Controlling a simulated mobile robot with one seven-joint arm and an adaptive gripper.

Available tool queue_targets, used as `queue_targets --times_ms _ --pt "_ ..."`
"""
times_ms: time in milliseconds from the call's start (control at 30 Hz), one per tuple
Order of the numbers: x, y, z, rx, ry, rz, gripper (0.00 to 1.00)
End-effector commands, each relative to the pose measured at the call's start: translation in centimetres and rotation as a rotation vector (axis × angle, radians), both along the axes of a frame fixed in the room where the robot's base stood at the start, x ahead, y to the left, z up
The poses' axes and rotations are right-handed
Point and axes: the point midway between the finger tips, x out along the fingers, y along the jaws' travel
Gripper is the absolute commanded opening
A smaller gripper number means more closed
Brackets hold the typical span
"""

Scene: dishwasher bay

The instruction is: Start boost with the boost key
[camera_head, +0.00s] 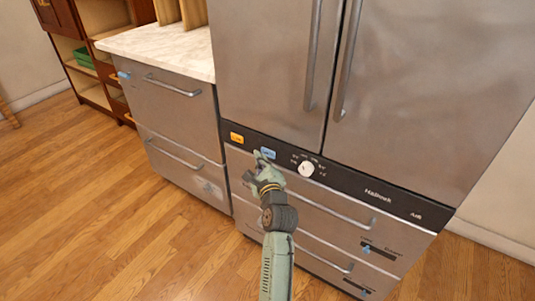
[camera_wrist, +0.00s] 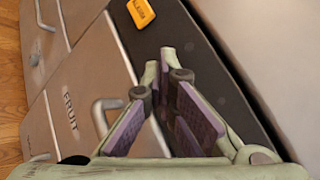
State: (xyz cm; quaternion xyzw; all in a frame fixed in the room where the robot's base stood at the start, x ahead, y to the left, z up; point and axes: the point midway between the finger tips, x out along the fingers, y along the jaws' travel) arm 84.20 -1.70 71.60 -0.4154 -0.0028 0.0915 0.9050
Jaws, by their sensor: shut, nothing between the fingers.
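A dark control strip (camera_head: 345,183) crosses the steel appliance below its tall doors. It carries an orange key (camera_head: 237,138) at the left and a blue key (camera_head: 268,153) to its right. Their lettering is too small to read, so I cannot tell which is the boost key. My gripper (camera_head: 258,157) is shut and empty, with its tips at or just in front of the strip by the blue key; contact is unclear. In the wrist view the orange key (camera_wrist: 142,12) lies beyond my fingertips (camera_wrist: 167,58), apart from them. The blue key does not show there.
A white dial (camera_head: 306,169) sits right of the blue key. Drawer handles (camera_head: 335,207) stick out below the strip, and long door handles (camera_head: 313,55) hang above. A drawer cabinet with a pale countertop (camera_head: 160,45) stands at left. The wooden floor (camera_head: 130,230) in front is clear.

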Motion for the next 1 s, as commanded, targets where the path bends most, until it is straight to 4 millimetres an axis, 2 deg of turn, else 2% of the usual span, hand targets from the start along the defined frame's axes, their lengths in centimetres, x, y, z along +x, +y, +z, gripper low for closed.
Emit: queue_targets --times_ms 1000 --pt "0.70 -0.50 -0.02 0.000 0.000 0.000 0.00"
